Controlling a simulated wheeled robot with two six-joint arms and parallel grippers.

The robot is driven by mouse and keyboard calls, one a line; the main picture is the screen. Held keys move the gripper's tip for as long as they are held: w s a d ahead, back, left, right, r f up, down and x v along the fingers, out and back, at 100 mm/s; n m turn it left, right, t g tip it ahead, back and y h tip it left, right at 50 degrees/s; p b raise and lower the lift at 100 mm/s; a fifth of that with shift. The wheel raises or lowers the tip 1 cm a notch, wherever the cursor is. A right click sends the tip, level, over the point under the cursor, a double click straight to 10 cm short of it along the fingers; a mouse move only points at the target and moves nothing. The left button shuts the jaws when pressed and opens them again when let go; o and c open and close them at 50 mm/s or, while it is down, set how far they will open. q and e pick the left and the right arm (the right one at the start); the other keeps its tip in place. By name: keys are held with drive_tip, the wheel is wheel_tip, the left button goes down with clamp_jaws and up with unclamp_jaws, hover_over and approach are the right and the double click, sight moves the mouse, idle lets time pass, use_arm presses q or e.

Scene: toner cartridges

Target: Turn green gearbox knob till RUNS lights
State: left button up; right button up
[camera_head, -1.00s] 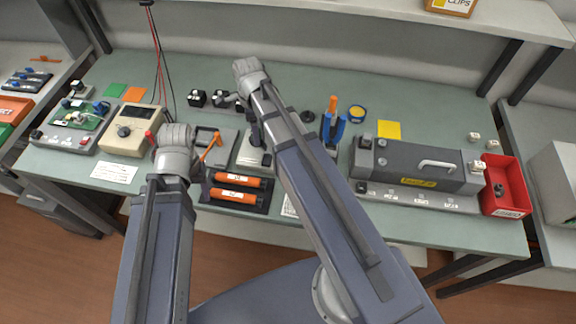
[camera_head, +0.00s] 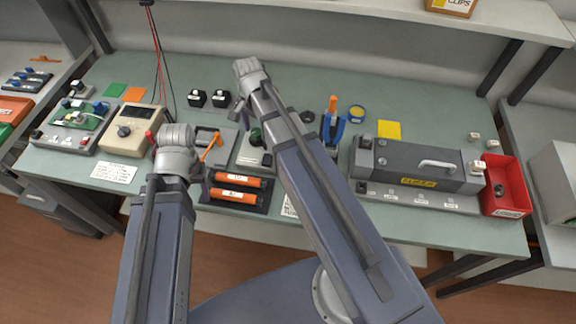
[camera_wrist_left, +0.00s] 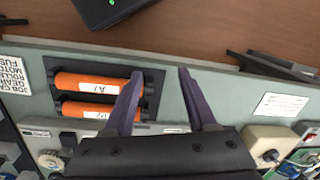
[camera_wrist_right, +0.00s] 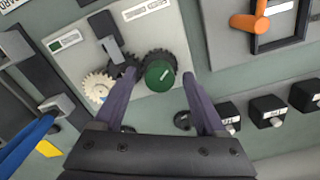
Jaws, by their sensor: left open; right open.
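The gearbox (camera_head: 254,157) is a pale grey plate near the middle of the table, partly hidden by my right arm. Its green knob (camera_wrist_right: 159,75) has a pale pointer mark and sits by a dark gear (camera_wrist_right: 160,54); it also shows in the head view (camera_head: 256,136). My right gripper (camera_wrist_right: 160,78) is open, its fingertips on either side of the knob with a visible gap at each. A small label with a green patch (camera_wrist_right: 66,41) is on the plate; I cannot tell if anything is lit. My left gripper (camera_wrist_left: 160,72) is open and empty over the table's front edge.
A cream gear (camera_wrist_right: 98,86) and a grey lever (camera_wrist_right: 110,50) are beside the dark gears. Two orange cartridges (camera_head: 237,188) lie in a dark tray in front. Several black boxes (camera_wrist_right: 267,109) stand nearby. A grey machine (camera_head: 420,165) and red bin (camera_head: 506,187) are at right.

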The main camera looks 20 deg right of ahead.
drive_tip(key=n, duration=0.4)
drive_tip(key=shift+n, duration=1)
drive_tip(key=n, duration=0.4)
drive_tip(key=shift+n, duration=0.4)
drive_tip(key=c, duration=1.1)
drive_tip(key=shift+o, duration=0.2)
drive_tip(key=m, duration=0.5)
drive_tip(key=shift+m, duration=0.3)
drive_tip(key=m, duration=0.4)
drive_tip(key=shift+m, duration=0.4)
drive_tip(key=m, duration=0.3)
